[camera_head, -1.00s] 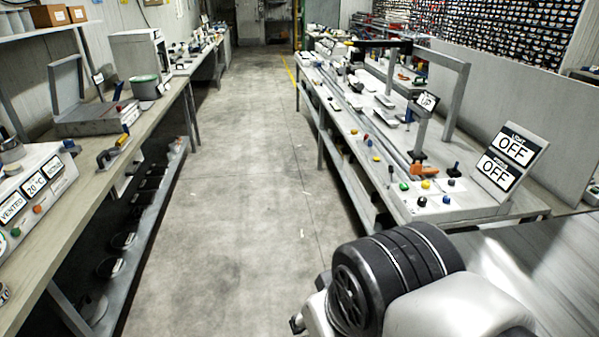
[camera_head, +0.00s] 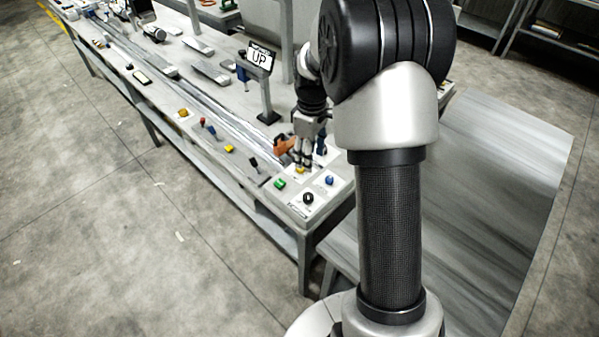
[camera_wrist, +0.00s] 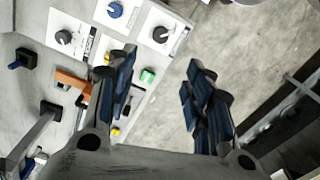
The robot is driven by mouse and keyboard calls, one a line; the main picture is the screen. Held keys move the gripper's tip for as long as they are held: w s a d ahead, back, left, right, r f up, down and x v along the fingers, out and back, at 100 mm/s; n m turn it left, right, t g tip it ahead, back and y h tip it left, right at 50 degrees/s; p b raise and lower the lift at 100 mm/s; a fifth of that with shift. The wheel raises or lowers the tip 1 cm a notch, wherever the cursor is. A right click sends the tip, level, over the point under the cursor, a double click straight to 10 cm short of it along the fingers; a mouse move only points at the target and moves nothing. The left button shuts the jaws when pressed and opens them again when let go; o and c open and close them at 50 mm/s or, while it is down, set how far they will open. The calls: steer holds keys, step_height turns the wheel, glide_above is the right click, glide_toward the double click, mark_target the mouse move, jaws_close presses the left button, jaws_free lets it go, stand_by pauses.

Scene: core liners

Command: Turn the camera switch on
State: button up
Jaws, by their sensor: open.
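A control panel (camera_head: 293,210) at the near corner of the bench carries a black knob (camera_head: 308,198), a blue knob (camera_head: 329,181) and a green button (camera_head: 280,183). The wrist view shows two black knobs, one at left (camera_wrist: 64,37) and one nearer the panel edge (camera_wrist: 160,33), plus a blue knob (camera_wrist: 115,9) and the green button (camera_wrist: 148,75). Labels are too small to tell which one is the camera switch. My gripper (camera_wrist: 160,78) is open and empty. In the head view my gripper (camera_head: 303,160) is over the panel's far part, partly covering a yellow knob.
Several small buttons and levers line the bench's front edge. My arm hides the panel's right side; no OFF sign is visible. Clear floor (camera_head: 190,260) lies in front.

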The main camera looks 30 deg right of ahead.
mark_target(308, 195)
step_height(308, 195, down, 18)
steer(key=b, duration=0.4)
steer(key=shift+r, duration=0.2)
steer(key=shift+c, duration=0.2)
steer(key=c, duration=1)
